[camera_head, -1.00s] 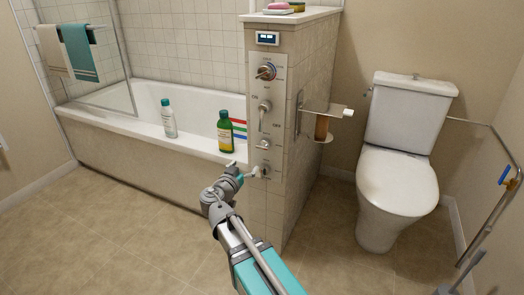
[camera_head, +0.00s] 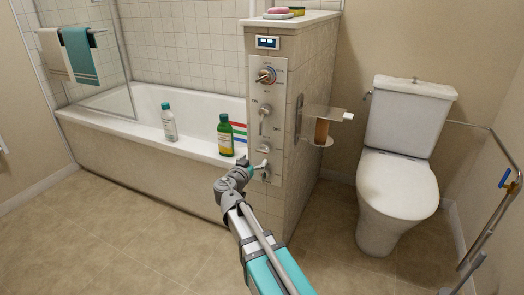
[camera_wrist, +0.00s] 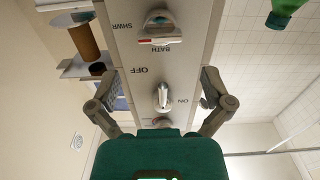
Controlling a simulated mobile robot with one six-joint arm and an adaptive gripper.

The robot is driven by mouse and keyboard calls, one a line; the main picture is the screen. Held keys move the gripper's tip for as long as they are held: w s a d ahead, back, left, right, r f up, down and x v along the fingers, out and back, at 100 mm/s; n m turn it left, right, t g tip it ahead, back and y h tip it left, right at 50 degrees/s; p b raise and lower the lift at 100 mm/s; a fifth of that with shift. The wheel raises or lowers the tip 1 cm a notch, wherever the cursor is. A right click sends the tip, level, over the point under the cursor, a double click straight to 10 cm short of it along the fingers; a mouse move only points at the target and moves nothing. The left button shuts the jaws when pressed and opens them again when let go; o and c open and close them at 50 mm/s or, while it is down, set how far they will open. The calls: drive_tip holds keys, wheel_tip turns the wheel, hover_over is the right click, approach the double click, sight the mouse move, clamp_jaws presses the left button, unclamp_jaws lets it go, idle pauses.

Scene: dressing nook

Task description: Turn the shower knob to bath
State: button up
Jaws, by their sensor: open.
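The shower knob (camera_head: 262,148) is a small chrome knob low on the grey control panel, below the ON/OFF lever (camera_head: 263,117). In the wrist view the panel appears upside down. There the shower knob (camera_wrist: 160,28) is at the top centre, with its red-marked bar lying crosswise, BATH printed just below it and SHWR to its left. The lever (camera_wrist: 163,97) shows below it, between the fingers in the picture. My gripper (camera_head: 256,169) is in front of the panel's lower part. In the wrist view my gripper (camera_wrist: 162,84) is open with spread, empty fingers; contact is not visible.
A temperature knob (camera_head: 265,75) sits higher on the panel. A green bottle (camera_head: 225,136) and a white bottle (camera_head: 169,122) stand on the bathtub rim (camera_head: 110,117). A paper holder (camera_head: 322,115) juts from the wall's right side, beside the toilet (camera_head: 395,195). Open floor lies left.

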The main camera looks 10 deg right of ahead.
sight(261, 151)
drive_tip(key=shift+x, duration=3.6)
drive_tip(key=c, duration=1)
drive_tip(key=shift+c, duration=0.2)
